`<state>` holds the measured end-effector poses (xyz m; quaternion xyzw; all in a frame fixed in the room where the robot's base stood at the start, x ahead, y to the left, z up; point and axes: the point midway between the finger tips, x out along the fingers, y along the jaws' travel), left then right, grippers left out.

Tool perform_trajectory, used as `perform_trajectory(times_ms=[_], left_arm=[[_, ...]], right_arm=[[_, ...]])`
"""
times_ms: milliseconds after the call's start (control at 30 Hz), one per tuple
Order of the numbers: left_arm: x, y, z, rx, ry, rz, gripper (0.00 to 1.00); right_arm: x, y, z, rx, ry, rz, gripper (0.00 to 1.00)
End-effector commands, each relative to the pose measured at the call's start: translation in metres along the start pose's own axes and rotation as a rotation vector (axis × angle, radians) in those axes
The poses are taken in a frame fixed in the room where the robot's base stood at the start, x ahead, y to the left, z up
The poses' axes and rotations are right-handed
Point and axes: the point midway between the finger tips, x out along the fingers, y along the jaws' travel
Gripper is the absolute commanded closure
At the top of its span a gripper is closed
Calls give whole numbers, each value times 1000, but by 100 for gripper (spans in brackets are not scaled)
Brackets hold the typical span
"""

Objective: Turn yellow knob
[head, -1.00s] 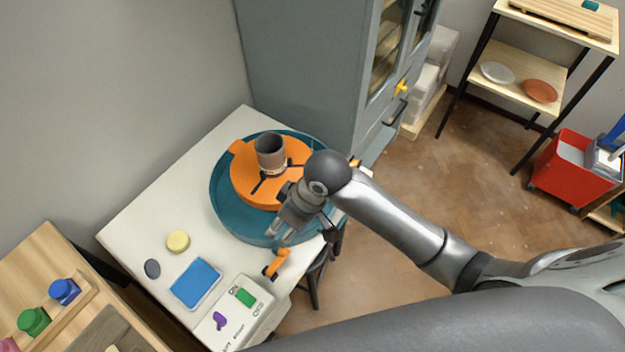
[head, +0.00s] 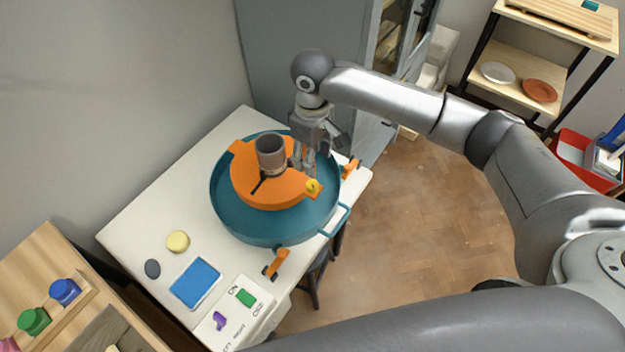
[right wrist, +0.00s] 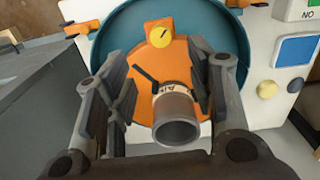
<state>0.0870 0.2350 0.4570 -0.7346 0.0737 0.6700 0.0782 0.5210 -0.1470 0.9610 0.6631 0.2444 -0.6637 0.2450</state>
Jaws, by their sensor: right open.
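The yellow knob (head: 312,186) is a small round dial on the right end of the orange wheel plate (head: 250,188). In the right wrist view the knob (right wrist: 174,38) faces me with a dark line across it, beyond the fingers. A grey cylindrical cup (head: 270,150) with a pale labelled band stands on the plate between dark rods. My right gripper (head: 304,168) points down over the plate, beside the cup and near the knob. Its fingers are spread and empty in the right wrist view (right wrist: 160,58); contact with the plate cannot be told. My left gripper is not in view.
A teal basin (head: 232,222) surrounds the plate on a white table (head: 140,222). Orange clamps (head: 276,264) sit at the table's edge, near a blue pad (head: 195,283) and a switch panel (head: 240,310). A grey cabinet (head: 300,60) stands close behind the table.

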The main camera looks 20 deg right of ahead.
Motion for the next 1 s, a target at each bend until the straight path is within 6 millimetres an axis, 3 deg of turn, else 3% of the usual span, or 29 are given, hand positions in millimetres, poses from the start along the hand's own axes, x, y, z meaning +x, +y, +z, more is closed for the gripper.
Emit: perform_trajectory(times_ms=[600,1000], left_arm=[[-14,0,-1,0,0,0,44],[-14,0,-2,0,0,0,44]], right_arm=[[96,-1,0,-1,-1,-1,50],[106,-1,0,-2,1,0,50]])
